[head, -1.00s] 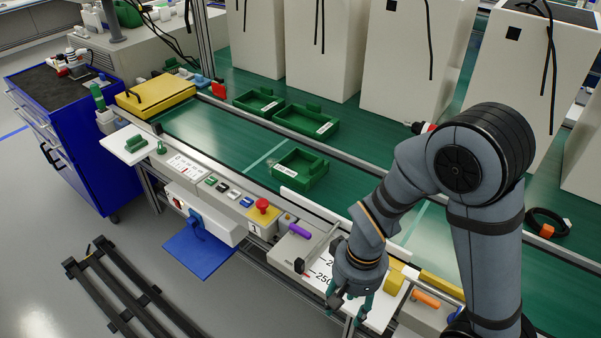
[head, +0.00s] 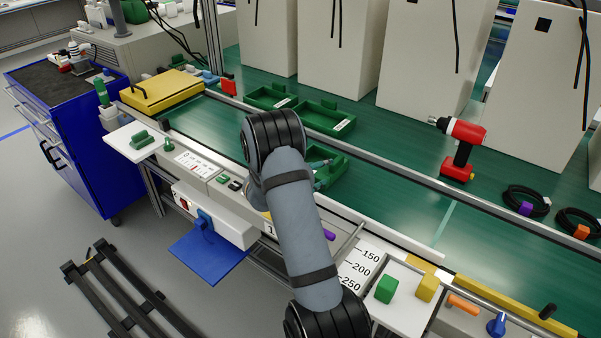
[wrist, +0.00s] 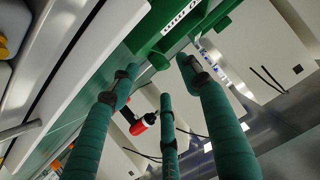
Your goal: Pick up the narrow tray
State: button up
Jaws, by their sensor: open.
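Three green trays lie on the green conveyor in the head view: one at the back left (head: 268,97), one beside it (head: 325,118), and a nearer one (head: 332,174) partly hidden by my arm. I cannot tell for sure which is the narrow tray. My gripper is mostly hidden behind my arm in the head view, beside the nearer tray. In the wrist view my gripper (wrist: 158,76) has its teal fingers spread and empty. A green tray with a white label (wrist: 155,30) is ahead of the fingertips there, apart from them as far as I can tell.
A white rail (head: 375,232) runs along the conveyor's front edge. A red drill (head: 462,150) stands on the conveyor at right, with black cable rings (head: 525,200). Tall pale cabinets (head: 430,60) line the back. A yellow case (head: 162,91) lies at left.

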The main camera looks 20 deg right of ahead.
aim_at(332, 168)
jog(key=shift+m+g+h, duration=0.3)
jog(key=shift+h, duration=0.3)
jog(key=x, duration=0.4)
jog(key=shift+s+d+f, duration=0.1)
jog(key=shift+s+d, duration=0.15)
jog(key=shift+d, duration=0.25)
jog(key=shift+a+f+p+x, duration=0.1)
jog(key=shift+p+x, duration=0.2)
jog(key=shift+x, duration=1.05)
jog(key=shift+a+f+p+x, duration=0.15)
jog(key=shift+p+x, duration=0.15)
jog(key=shift+x, duration=1.1)
jog(key=shift+w, duration=0.15)
jog(key=shift+c, duration=1.1)
grip_shut()
